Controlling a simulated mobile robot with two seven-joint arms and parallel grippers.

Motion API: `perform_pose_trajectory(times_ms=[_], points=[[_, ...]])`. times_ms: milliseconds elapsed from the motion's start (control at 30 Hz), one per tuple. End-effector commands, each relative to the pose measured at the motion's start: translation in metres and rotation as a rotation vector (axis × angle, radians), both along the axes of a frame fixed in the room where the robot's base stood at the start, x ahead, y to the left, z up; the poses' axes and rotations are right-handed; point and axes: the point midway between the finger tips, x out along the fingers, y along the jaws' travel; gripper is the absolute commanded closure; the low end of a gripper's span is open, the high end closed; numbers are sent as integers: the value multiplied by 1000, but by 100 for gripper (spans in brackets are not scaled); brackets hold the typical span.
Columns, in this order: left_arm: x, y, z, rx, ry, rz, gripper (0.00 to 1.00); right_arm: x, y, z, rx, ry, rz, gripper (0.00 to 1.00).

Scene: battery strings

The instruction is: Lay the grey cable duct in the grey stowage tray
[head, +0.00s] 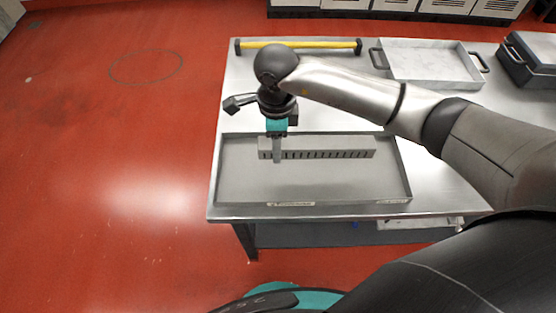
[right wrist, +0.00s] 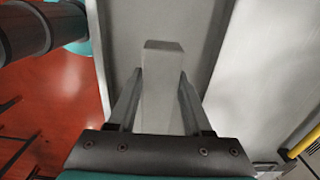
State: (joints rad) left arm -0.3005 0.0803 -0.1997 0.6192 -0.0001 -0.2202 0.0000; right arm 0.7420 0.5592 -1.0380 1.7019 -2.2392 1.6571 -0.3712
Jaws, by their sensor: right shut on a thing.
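The grey cable duct (head: 330,147) is a long bar with a row of dark slots along its side. In the head view it lies level within the outline of the grey stowage tray (head: 300,188), along its back wall. I cannot tell for sure whether it touches the tray floor. My right gripper (head: 277,152) points down and is shut on the duct near its left end. In the right wrist view the duct (right wrist: 162,85) runs between the two fingers, with the tray (right wrist: 205,25) around it. My left gripper is not in view.
The tray stands at the front left of a metal table. Behind it are a yellow bar with black ends (head: 300,45), a light tray with black handles (head: 430,65) and a dark case (head: 530,60). The table between them is mostly clear under my right arm.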

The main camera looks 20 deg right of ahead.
Motion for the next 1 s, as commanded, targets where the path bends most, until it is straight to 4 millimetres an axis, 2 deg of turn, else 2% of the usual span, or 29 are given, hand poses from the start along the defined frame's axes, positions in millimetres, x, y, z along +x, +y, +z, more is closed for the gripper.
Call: perform_pose_trajectory(times_ms=[33,100,267,533,967,1000], points=[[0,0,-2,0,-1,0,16,-1,1,-12,1,4,0,100],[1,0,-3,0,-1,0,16,-1,0,-22,1,2,1,100],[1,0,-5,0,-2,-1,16,0,0,-34,1,-1,1,100],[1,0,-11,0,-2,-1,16,0,0,-71,0,1,1,100],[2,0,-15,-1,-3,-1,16,0,0,-78,1,-1,2,100],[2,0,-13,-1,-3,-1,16,0,0,-77,1,-1,2,46]])
